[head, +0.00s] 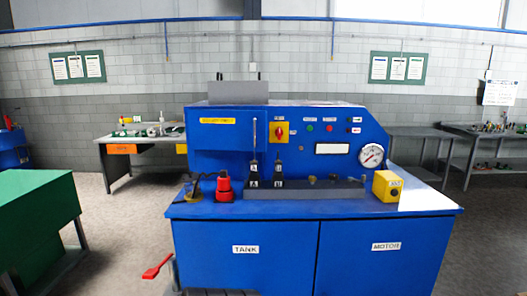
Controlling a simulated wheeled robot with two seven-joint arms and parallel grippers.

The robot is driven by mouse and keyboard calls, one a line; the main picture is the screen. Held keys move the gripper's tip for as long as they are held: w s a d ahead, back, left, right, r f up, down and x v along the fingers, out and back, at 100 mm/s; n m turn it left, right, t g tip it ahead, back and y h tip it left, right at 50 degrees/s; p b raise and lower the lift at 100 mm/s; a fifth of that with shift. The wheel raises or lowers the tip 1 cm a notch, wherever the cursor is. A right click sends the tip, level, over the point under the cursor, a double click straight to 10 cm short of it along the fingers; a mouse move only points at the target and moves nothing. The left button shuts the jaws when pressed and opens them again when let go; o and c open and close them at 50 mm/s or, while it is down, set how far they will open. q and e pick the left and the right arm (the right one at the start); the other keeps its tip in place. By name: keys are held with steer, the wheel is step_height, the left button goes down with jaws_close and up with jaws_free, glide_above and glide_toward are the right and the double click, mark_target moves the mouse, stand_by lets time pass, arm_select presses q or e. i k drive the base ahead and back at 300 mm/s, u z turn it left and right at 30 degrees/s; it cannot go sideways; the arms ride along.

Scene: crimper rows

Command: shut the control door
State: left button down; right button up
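A blue machine (300,200) stands in the middle of the head view. No door on it shows a readable "control" label, so I cannot tell which one is the control door. Its lower front has a panel labelled TANK (205,265) and one labelled MOTOR (415,262); both look flush with the front. The upper left blue panel (215,150) carries a yellow label (217,121) too small to read. A thin vertical silver bar (254,132) is at this panel's right side. Neither of my grippers is in view.
The machine's top ledge holds a red object (224,188), levers marked A and B, a yellow box (387,186) and a round gauge (371,155). A red-ended lever (157,267) sticks out at lower left. A green cabinet (38,215) stands left, with open floor between.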

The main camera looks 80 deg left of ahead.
mark_target(210, 130)
steer(key=u, duration=0.6)
steer(key=i, duration=0.8)
steer(key=u, duration=0.8)
